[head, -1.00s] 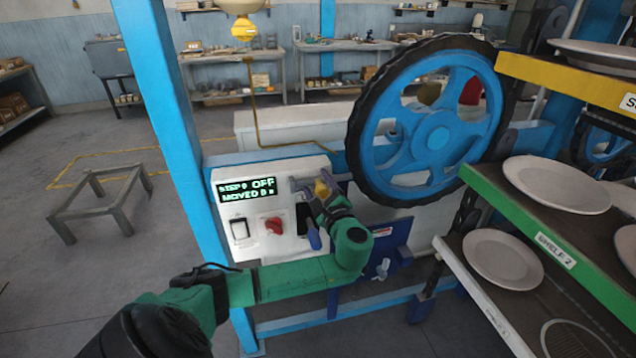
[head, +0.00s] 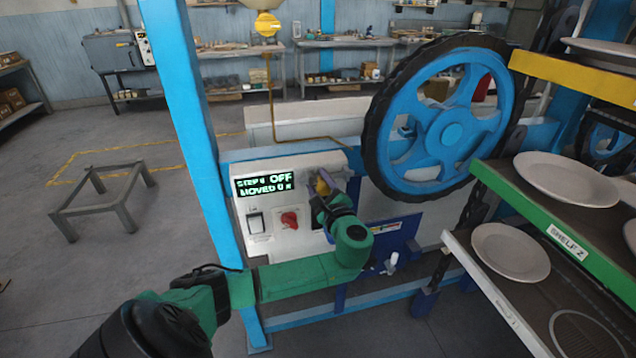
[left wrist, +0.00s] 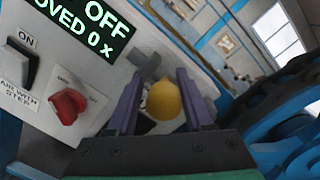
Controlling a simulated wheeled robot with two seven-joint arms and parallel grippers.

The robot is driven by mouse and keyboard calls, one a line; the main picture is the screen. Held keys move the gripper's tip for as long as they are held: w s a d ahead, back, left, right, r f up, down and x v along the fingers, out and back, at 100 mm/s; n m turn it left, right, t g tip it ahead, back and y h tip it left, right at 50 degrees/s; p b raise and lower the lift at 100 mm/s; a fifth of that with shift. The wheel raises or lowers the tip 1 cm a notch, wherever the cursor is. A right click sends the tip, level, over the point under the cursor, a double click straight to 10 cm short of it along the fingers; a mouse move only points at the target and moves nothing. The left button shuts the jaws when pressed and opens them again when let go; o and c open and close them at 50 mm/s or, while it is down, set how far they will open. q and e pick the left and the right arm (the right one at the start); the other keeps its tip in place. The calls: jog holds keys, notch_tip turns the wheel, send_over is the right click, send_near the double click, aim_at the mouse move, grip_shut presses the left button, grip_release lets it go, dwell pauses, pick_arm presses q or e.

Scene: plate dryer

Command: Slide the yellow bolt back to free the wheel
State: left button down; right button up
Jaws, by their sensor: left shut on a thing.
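The yellow bolt knob (head: 322,186) is at the right end of the white control panel (head: 290,245), left of the big blue wheel (head: 440,135) with its black toothed rim. My left gripper (head: 326,197) is at the knob, its green arm reaching in from below. In the left wrist view the round yellow knob (left wrist: 164,101) sits between the two purple fingers of my left gripper (left wrist: 160,105), which is shut on it. A grey bracket (left wrist: 146,66) shows just beyond the fingers. The bolt's shaft and its tip are hidden. My right gripper is out of view.
The panel has a display (head: 264,185) reading OFF, a black switch (head: 255,222) and a red knob (head: 289,220). A blue post (head: 190,130) rises at left. Shelves with plates (head: 511,252) stand close at right. A low grey stand (head: 100,205) is on the floor.

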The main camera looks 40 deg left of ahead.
pick_arm(q)
jog(key=shift+a+g, duration=0.15)
jog(key=shift+g, duration=0.15)
jog(key=c, duration=0.6)
grip_release()
jog(key=shift+c, duration=0.2)
jog(key=shift+o, duration=0.8)
jog(key=shift+s, duration=0.15)
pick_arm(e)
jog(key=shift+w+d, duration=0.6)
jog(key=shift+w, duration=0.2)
pick_arm(q)
jog(key=shift+d, duration=0.3)
jog(key=b+v, duration=0.3)
jog(key=v, duration=1.1)
jog(key=shift+s+a+b, duration=0.15)
jog(key=shift+s+b, duration=0.05)
jog(key=shift+b, duration=0.15)
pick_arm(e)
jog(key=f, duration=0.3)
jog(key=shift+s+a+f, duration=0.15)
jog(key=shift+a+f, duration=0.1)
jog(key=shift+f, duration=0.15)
